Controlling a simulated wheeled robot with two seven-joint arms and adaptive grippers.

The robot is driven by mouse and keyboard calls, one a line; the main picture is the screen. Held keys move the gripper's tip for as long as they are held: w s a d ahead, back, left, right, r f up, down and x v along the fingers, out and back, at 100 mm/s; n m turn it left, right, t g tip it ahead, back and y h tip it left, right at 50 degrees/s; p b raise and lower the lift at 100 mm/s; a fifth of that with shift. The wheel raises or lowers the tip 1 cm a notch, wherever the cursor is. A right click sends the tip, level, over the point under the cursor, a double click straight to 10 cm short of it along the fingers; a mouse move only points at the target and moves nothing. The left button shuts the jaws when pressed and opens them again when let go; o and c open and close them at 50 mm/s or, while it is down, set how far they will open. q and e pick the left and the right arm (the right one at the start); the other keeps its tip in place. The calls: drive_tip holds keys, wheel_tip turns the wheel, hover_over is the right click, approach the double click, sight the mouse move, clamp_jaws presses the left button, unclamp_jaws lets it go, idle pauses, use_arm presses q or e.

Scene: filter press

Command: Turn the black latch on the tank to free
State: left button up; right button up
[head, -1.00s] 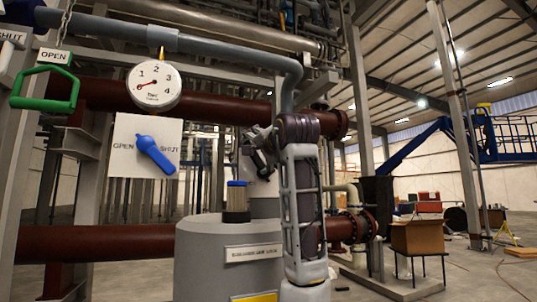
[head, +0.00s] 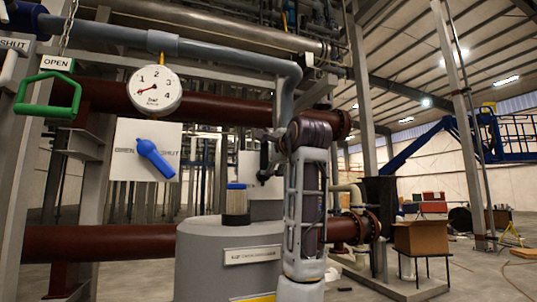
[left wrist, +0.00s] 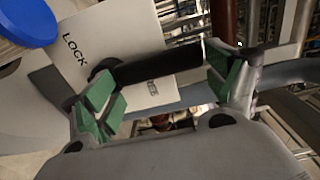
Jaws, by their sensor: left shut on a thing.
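The black latch (head: 264,158) is on a pale plate (head: 262,187) behind the grey tank (head: 215,262) in the head view, and looks roughly upright there. In the left wrist view the black latch (left wrist: 160,68) is a dark bar between the green-padded fingers of my left gripper (left wrist: 168,78), which is shut on it. The word LOCK shows on the plate (left wrist: 105,38) left of the bar. A second word, partly covered, is close under the bar. In the head view my left gripper (head: 274,138) is small and partly hidden by its own wrist. My right gripper is not in view.
A blue-topped cylinder (head: 237,203) stands on the tank; its blue lid (left wrist: 25,20) shows in the left wrist view. A blue handle (head: 154,158), a gauge (head: 155,90) and a green handle (head: 47,95) are at left. A dark red pipe (head: 100,243) runs behind the tank.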

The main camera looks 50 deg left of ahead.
use_arm(q)
drive_tip(key=shift+r, duration=0.15)
drive_tip(key=o, duration=1)
drive_tip(key=shift+o, duration=1.3)
drive_tip(key=shift+w+a, duration=0.1)
drive_tip(key=shift+a, duration=0.1)
drive_tip(key=shift+d, duration=0.15)
drive_tip(key=v, duration=1.2)
